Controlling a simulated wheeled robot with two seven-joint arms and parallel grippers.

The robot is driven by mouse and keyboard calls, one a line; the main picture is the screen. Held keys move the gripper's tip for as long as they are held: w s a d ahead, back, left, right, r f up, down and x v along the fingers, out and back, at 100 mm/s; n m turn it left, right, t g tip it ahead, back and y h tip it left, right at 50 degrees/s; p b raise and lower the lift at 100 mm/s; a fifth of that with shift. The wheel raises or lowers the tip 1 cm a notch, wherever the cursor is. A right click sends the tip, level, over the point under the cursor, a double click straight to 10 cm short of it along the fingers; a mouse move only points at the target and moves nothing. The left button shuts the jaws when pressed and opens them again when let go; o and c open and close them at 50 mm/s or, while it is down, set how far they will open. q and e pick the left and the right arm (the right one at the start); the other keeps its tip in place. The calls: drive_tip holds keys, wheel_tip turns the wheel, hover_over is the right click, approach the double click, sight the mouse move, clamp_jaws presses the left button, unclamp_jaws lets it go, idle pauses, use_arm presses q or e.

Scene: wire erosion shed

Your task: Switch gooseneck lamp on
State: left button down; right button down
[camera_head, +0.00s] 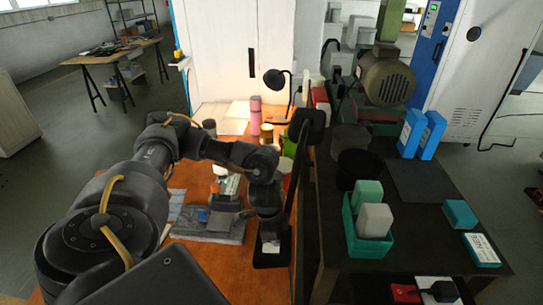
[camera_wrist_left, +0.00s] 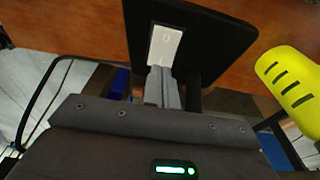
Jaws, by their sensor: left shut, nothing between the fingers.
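A black square base (camera_head: 272,260) with a white rocker switch (camera_head: 271,246) stands near the front edge of the wooden bench. A dark post seems to rise from it towards a dark head (camera_head: 307,126); I take this to be the gooseneck lamp. My left gripper (camera_head: 268,232) points down over the switch. In the left wrist view the base (camera_wrist_left: 215,30) and switch (camera_wrist_left: 166,45) lie just beyond my shut, empty fingertips (camera_wrist_left: 160,72). I cannot tell whether they touch the switch. No glow shows from the head. My right gripper is out of view.
A second black lamp (camera_head: 275,79) stands at the bench's back, near a pink bottle (camera_head: 256,115). A grey plate (camera_head: 210,226) lies left of the base. The dark table (camera_head: 335,210) at right holds a green bin (camera_head: 371,248). A yellow object (camera_wrist_left: 287,75) shows in the wrist view.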

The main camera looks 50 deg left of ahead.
use_arm(q)
drive_tip(key=shift+f+b, duration=0.45)
drive_tip(key=shift+f, duration=0.45)
idle(0.8)
wheel_tip(320, 180, up, 7)
drive_tip(key=p, duration=0.8)
drive_tip(key=shift+p, duration=0.4)
drive_tip(key=shift+d, duration=0.1)
